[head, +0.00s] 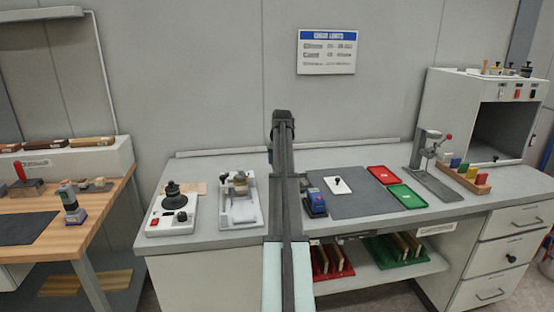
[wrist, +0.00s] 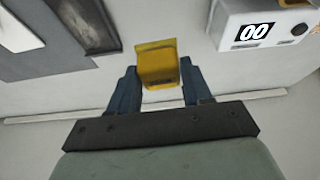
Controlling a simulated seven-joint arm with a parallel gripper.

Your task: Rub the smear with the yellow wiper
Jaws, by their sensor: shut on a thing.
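My gripper (wrist: 158,85) is shut on the yellow wiper (wrist: 157,62), which sits between the two blue-grey fingers in the wrist view. The wiper is above the bench and its lower parts are partly hidden by the fingers. In the head view my arm stands upright in the middle, and neither the fingers nor the wiper can be made out. A white plate (head: 345,188) with a small dark spot or knob lies on the dark mat; I cannot tell whether this is the smear. No smear shows clearly in either view.
The dark mat (head: 355,206) lies right of my arm, with a blue device (head: 316,203) at its left edge. Red (head: 383,175) and green (head: 407,196) trays are on the right. A press stand (head: 432,170) stands beyond. White instruments (head: 173,211) are on the left.

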